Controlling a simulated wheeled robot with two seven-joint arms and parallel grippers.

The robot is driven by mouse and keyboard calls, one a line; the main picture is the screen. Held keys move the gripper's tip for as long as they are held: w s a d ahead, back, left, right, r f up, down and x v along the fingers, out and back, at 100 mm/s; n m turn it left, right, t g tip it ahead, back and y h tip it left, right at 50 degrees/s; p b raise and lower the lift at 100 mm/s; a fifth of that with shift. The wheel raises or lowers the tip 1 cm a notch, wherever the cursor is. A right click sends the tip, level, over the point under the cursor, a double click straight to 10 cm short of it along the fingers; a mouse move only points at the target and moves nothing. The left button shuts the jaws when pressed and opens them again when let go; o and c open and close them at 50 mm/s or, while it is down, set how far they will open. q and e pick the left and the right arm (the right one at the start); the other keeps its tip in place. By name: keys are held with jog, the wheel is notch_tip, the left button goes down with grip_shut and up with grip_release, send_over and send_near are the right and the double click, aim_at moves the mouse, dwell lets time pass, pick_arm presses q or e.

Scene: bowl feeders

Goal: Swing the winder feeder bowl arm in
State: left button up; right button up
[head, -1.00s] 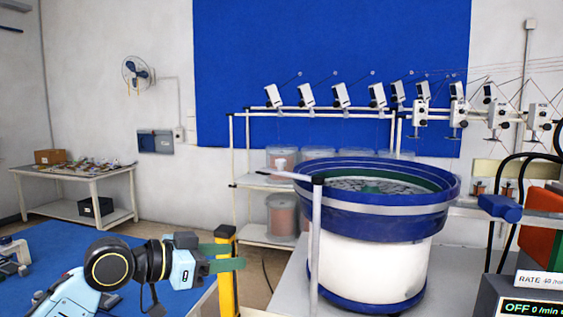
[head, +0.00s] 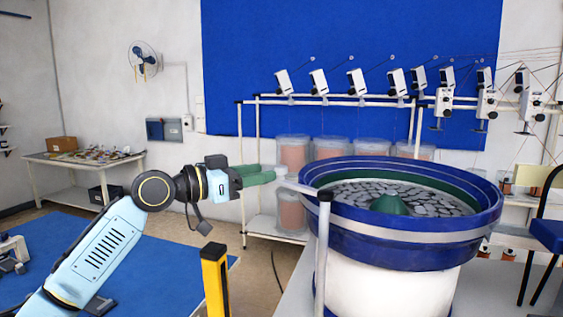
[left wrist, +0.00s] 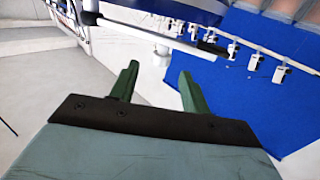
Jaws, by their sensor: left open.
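The feeder bowl (head: 400,235) is blue with a pale band, on a white drum at the right, with grey discs inside. A pale post (head: 322,255) with a dark cap stands in front of its left side. The thin pale bowl arm (head: 302,188) points left from the post top, outside the bowl rim. My left gripper (head: 277,176), with green fingers, is open at the arm's left end; contact cannot be told. In the left wrist view a pale bar with a dark end (left wrist: 160,36) crosses beyond the open left gripper (left wrist: 158,70), with nothing between the fingers. My right gripper is not in view.
A yellow post (head: 215,280) stands below my left forearm. A rack with wire spools (head: 293,155) is behind the bowl. A side table (head: 85,160) stands at the far left.

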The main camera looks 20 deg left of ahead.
aim_at(281, 166)
pick_arm(q)
jog(key=p+x, duration=0.1)
jog(key=x, duration=0.4)
jog(key=shift+r, duration=0.1)
jog(key=shift+w+d, duration=0.35)
jog(key=shift+w, duration=0.2)
jog(key=shift+c, duration=0.4)
grip_shut()
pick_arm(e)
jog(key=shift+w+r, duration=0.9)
